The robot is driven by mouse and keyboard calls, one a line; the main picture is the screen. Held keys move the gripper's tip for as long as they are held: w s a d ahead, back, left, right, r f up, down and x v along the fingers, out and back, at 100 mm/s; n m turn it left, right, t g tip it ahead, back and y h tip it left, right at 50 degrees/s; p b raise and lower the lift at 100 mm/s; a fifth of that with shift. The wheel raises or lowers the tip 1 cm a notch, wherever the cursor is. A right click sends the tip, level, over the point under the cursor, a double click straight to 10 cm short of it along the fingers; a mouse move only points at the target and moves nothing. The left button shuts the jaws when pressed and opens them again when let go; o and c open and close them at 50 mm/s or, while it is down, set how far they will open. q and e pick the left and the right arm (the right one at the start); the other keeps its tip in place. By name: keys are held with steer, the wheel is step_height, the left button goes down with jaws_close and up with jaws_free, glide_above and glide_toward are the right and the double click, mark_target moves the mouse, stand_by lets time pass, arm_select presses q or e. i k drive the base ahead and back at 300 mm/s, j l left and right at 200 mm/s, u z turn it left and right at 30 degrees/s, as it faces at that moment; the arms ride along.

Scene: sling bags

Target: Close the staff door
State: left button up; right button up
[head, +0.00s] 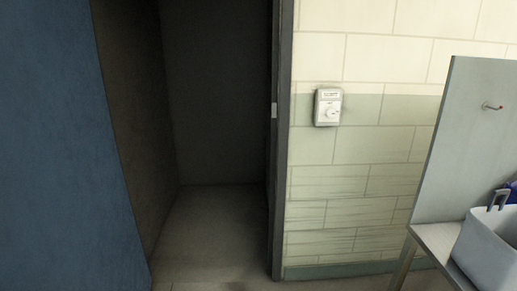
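A large flat blue panel (60,150) fills the left side of the head view; it appears to be the staff door, standing open beside a dark doorway. No handle shows on it. The doorway opens onto a dim recess with a grey floor (210,230). The dark door frame (282,150) stands on the right of the opening, with a small pale strike plate (274,110) on it. Neither of my grippers is in view.
At the far right, a grey bench (436,238) with an upright panel (465,140) holds a pale bin (488,250). Floor shows clear before the doorway.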

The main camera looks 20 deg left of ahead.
mark_target(68, 223)
steer(key=k+j+u, duration=0.1)
steer(key=j+u, duration=0.25)
steer(key=j, duration=1.1)
steer(key=j+u, duration=0.3)
steer(key=j, duration=1.15)
